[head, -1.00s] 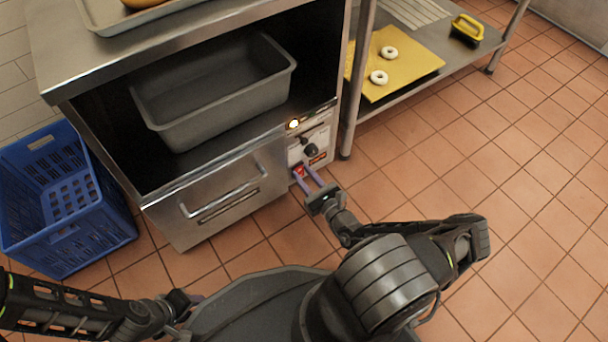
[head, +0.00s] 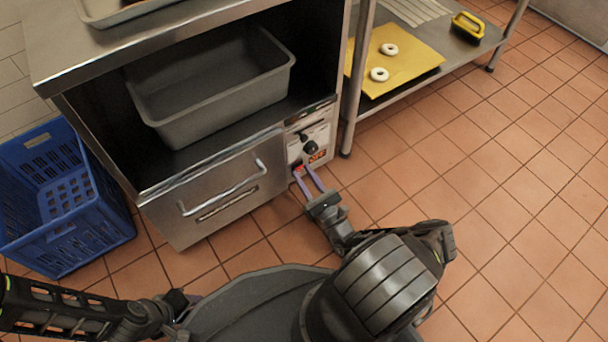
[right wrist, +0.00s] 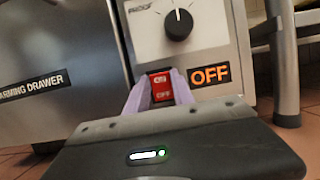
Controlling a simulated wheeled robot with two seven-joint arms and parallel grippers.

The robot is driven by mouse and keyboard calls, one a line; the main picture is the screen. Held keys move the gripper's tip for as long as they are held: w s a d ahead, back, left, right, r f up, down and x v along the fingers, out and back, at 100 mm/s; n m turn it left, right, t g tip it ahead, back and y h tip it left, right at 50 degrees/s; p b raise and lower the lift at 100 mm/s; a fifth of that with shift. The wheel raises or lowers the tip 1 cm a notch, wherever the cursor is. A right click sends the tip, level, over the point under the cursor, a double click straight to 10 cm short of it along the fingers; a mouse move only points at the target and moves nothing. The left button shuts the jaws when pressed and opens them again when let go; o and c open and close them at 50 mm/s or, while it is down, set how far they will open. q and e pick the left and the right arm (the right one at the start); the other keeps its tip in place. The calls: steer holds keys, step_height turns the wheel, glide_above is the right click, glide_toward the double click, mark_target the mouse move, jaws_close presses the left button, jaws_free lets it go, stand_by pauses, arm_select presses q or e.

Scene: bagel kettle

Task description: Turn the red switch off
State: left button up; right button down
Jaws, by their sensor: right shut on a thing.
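The red switch (right wrist: 161,86) sits low on the warming drawer's control panel (head: 309,143), marked ON above and OFF below. It shows small and red in the head view (head: 299,168). My right gripper (head: 304,171) reaches the panel from below. Its purple fingers (right wrist: 160,92) stand at both sides of the switch and are shut on it. An orange OFF label (right wrist: 210,75) is right of the switch. The indicator light above the panel looks dark. My left gripper (head: 180,306) is at the lower left, away from the panel, its fingers mostly hidden.
A black knob (right wrist: 179,25) is above the switch. A drawer handle (head: 222,190) is to the left. A grey bin (head: 210,100) is in the cabinet, a blue crate (head: 62,205) beside it. A steel shelf leg (head: 357,90) stands close right of the panel.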

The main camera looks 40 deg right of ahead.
stand_by(0.3)
steer(key=c, duration=1.1)
jaws_free()
steer(key=shift+s+f+p, duration=0.2)
steer(key=shift+s+p, duration=0.15)
steer(key=shift+s, duration=0.15)
steer(key=s+p, duration=0.1)
steer(key=s, duration=1.1)
steer(key=shift+a+f, duration=0.1)
steer(key=shift+a, duration=0.05)
